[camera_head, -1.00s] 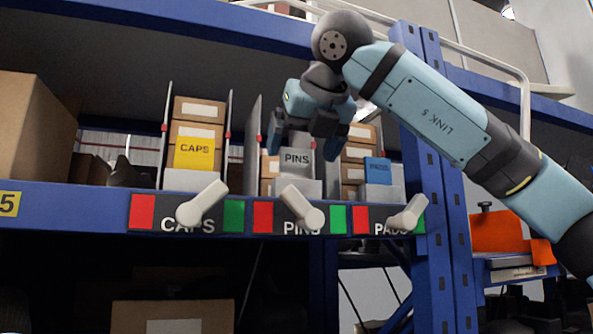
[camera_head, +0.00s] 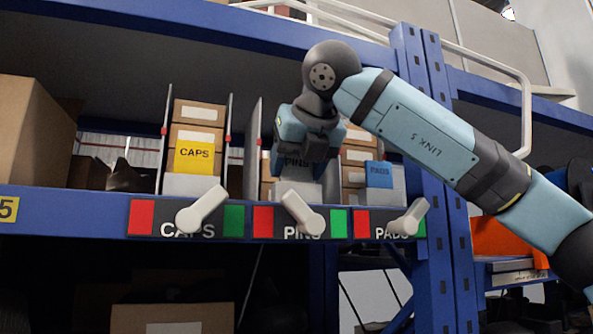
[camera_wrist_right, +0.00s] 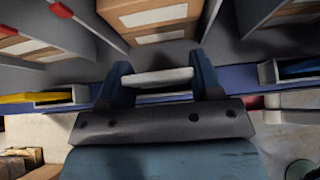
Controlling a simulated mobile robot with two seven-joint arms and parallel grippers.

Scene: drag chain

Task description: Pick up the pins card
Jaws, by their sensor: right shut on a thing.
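The grey pins card (camera_head: 296,162) stands at the front of the middle bay, its lettering partly covered by my right gripper. My right gripper (camera_head: 297,168) reaches down from above with a finger at each side of the card. In the right wrist view, the right gripper (camera_wrist_right: 160,82) is shut on the card (camera_wrist_right: 157,77), whose pale top edge spans between the fingers. The card's lower part sits at its grey holder (camera_head: 291,190); I cannot tell whether it is still inside. My left gripper is not in view.
A yellow caps card (camera_head: 195,155) stands in the left bay and a blue pads card (camera_head: 379,174) in the right bay. Thin dividers (camera_head: 252,150) flank the middle bay. White levers (camera_head: 302,211) stick out from the shelf front. A blue upright (camera_head: 432,180) stands at right.

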